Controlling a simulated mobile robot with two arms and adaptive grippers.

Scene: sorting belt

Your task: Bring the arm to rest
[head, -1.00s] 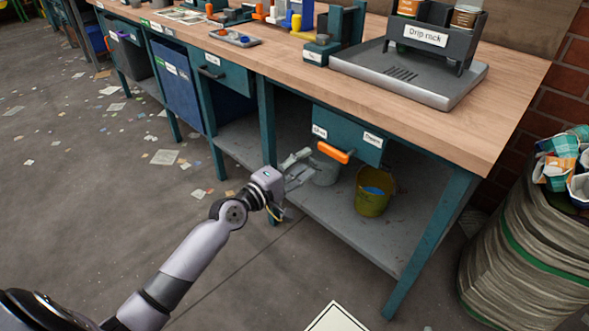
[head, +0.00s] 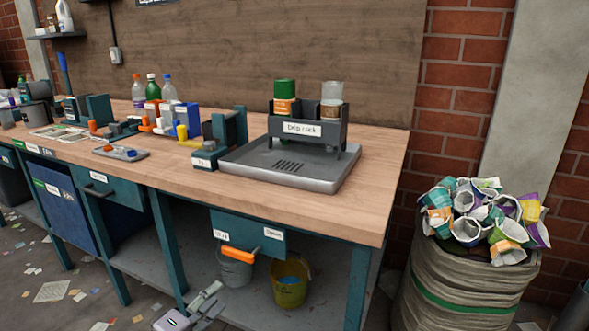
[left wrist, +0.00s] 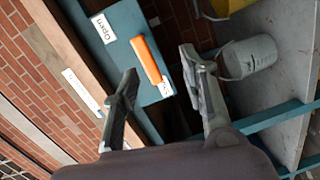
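My left gripper (head: 212,296) shows at the bottom of the head view, below and in front of the teal drawer (head: 247,235) under the workbench. Its fingers are apart in the left wrist view (left wrist: 158,62), with nothing held between them. The drawer's orange handle (head: 239,255) lies beyond the fingertips and also shows in the left wrist view (left wrist: 146,59). The gripper appears clear of the handle. Most of my left arm is below the head view's edge. My right gripper is not in view.
A grey bucket (head: 235,272) and a yellow bucket (head: 290,291) stand on the lower shelf. The drip rack (head: 300,129) stands on a grey tray (head: 338,181) on the workbench (head: 385,190). A full waste sack (head: 455,290) stands at right. Litter lies on the floor at left.

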